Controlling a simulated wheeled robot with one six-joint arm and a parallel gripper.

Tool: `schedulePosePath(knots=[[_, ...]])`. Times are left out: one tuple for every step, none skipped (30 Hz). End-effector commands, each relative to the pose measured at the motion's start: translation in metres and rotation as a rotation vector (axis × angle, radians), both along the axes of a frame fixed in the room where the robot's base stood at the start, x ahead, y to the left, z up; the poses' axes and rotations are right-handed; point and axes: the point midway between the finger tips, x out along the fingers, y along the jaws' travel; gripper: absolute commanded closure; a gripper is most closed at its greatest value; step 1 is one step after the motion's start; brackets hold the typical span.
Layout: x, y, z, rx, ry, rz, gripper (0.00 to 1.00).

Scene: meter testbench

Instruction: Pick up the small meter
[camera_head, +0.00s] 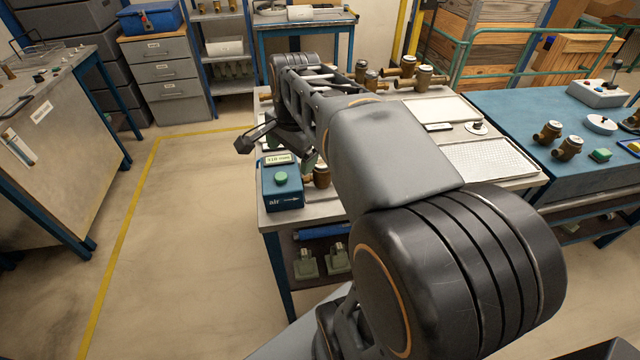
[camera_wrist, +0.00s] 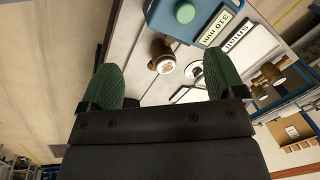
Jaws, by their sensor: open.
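In the wrist view, my gripper (camera_wrist: 163,78) is open, with its two green fingertips wide apart and nothing between them in contact. A brass meter (camera_wrist: 160,50) with a white round face shows beyond and between the fingertips, on the light bench top. It stands next to the blue box. In the head view, a brass meter (camera_head: 321,175) shows beside that box, partly hidden by my arm. My gripper is mostly hidden there too. Several other brass meters (camera_head: 425,78) stand at the back of the bench. I cannot tell sizes surely.
The blue box (camera_head: 281,190) with a green button and a "310 mm" sign stands at the bench's near left corner. Another brass meter (camera_wrist: 270,74) lies right in the wrist view. White trays (camera_head: 490,160) fill the bench's right side. A blue-topped table (camera_head: 520,110) adjoins.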

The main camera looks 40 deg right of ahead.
Motion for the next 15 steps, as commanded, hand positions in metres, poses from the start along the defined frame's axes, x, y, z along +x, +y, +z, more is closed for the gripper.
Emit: schedulePosePath(knots=[[0.009, -0.019, -0.011, 0.040, 0.018, -0.170, 0.12], [0.013, -0.028, -0.012, 0.065, 0.028, -0.272, 0.12], [0.017, -0.040, -0.013, 0.095, 0.042, -0.406, 0.12], [0.020, -0.049, -0.013, 0.117, 0.051, -0.498, 0.12], [0.023, -0.057, -0.014, 0.137, 0.058, -0.586, 0.12], [0.026, -0.068, -0.015, 0.161, 0.069, -0.697, 0.12], [0.028, -0.076, -0.016, 0.177, 0.077, -0.773, 0.12], [0.029, -0.082, -0.016, 0.191, 0.083, -0.843, 0.12], [0.031, -0.091, -0.017, 0.208, 0.093, -0.929, 0.12], [0.032, -0.096, -0.018, 0.220, 0.098, -0.984, 0.12], [0.032, -0.101, -0.019, 0.229, 0.104, -1.035, 0.12], [0.033, -0.107, -0.019, 0.240, 0.109, -1.093, 0.12], [0.034, -0.110, -0.020, 0.247, 0.113, -1.129, 0.12], [0.034, -0.113, -0.020, 0.253, 0.116, -1.161, 0.12], [0.034, -0.116, -0.023, 0.260, 0.122, -1.194, 0.12]])
